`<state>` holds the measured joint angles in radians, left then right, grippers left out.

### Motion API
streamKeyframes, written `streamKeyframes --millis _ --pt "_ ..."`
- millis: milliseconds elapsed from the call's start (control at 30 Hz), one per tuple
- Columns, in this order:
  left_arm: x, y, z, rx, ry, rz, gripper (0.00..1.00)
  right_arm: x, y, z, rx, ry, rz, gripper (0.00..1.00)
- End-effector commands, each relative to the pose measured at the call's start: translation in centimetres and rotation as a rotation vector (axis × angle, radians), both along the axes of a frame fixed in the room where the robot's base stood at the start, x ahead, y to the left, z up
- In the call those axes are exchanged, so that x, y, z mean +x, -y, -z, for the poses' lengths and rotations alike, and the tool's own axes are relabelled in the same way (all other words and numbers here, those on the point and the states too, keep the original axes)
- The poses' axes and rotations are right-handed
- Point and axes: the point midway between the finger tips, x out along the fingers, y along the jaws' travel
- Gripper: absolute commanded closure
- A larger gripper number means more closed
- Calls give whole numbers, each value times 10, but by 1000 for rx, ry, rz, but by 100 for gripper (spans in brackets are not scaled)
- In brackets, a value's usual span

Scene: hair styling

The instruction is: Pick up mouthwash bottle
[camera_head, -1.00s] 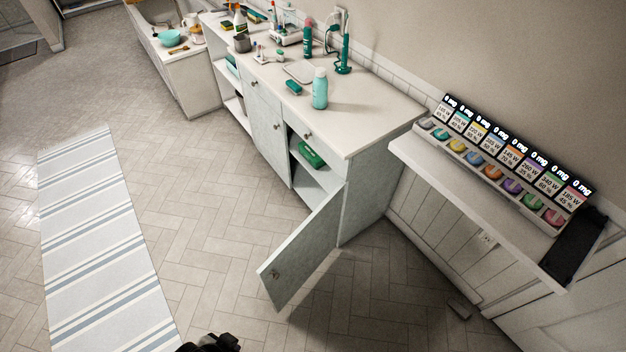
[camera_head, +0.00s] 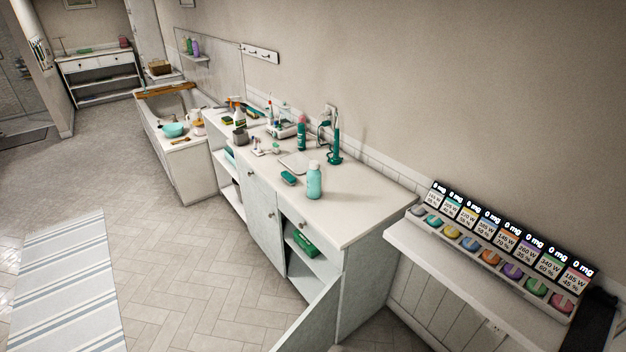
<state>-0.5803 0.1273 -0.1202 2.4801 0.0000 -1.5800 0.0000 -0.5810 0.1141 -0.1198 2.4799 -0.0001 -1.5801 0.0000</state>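A light teal bottle with a pale cap (camera_head: 314,182), which looks like the mouthwash bottle, stands upright on the white counter (camera_head: 362,212), near its front edge. Nothing touches it that I can see. Neither of my grippers shows in the head view now.
A cabinet door (camera_head: 308,322) hangs open below the counter, with a green box (camera_head: 304,243) on the shelf inside. A teal brush-like item (camera_head: 289,178), a dark green bottle (camera_head: 302,133) and a green stand (camera_head: 334,147) are nearby. A display shelf (camera_head: 500,290) is at right.

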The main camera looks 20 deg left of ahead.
Motion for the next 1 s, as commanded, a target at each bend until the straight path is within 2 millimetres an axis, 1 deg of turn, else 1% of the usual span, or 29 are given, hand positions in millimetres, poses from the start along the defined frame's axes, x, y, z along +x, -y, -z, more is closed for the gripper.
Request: streamKeyframes --millis 400,467,1000 --pt "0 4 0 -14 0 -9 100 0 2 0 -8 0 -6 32" --pt "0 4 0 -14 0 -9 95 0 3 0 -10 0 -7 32" --pt "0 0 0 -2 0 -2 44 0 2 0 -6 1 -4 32"
